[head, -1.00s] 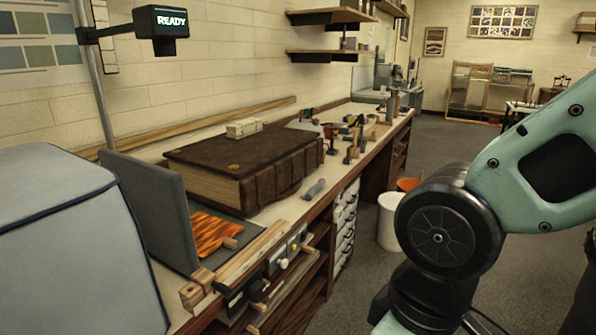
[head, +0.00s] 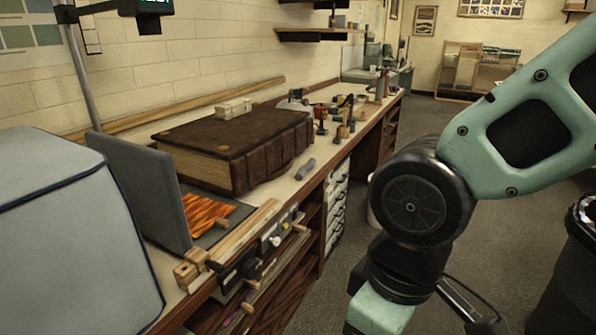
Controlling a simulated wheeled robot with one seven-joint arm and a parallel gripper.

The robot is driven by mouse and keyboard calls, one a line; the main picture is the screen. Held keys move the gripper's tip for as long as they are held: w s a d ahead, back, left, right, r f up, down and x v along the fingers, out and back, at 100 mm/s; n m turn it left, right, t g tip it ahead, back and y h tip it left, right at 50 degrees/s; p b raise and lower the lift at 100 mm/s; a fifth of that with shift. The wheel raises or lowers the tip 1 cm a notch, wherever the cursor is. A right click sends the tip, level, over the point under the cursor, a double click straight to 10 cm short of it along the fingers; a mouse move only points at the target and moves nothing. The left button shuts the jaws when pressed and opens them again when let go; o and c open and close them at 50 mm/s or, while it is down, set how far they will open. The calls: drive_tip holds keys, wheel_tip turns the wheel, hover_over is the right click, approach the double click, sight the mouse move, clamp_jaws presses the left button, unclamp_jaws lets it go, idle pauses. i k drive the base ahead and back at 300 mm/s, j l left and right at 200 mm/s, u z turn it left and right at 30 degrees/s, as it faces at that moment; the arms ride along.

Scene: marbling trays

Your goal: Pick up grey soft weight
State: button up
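A small grey rounded weight (head: 305,169) lies on the workbench top, near its front edge. It sits just right of a thick brown leather-bound book (head: 238,146) and looks apart from it. It is short and sausage-shaped, and nothing covers it from this view.
The bench (head: 262,196) runs away along the brick wall. Small tools (head: 341,122) stand beyond the book. A grey upright board (head: 145,190) and a pale covered bulk (head: 75,235) stand at near left. Drawers (head: 336,205) sit below the bench.

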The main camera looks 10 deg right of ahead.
sight(302, 171)
drive_tip(key=l+u, duration=0.1)
drive_tip(key=u, duration=0.3)
drive_tip(key=i+l+u, duration=0.1)
drive_tip(key=u, duration=0.3)
drive_tip(key=l+u, duration=0.1)
drive_tip(key=u, duration=0.3)
drive_tip(key=l+u, duration=0.15)
drive_tip(key=u, duration=0.2)
drive_tip(key=l+u, duration=0.25)
drive_tip(key=l, duration=0.25)
drive_tip(key=l+u, duration=0.2)
drive_tip(key=l, duration=0.3)
drive_tip(key=k+l+u, duration=0.1)
drive_tip(key=l+u, duration=0.15)
drive_tip(key=l, duration=0.25)
drive_tip(key=k+l+u, duration=0.1)
drive_tip(key=l+u, duration=0.15)
drive_tip(key=l, duration=0.25)
drive_tip(key=k+l+u, duration=0.2)
drive_tip(key=l, duration=0.25)
drive_tip(key=k+l, duration=0.1)
drive_tip(key=l, duration=0.9)
drive_tip(key=k+l, duration=0.15)
drive_tip(key=l, duration=0.35)
drive_tip(key=k+l, duration=0.1)
drive_tip(key=l, duration=0.4)
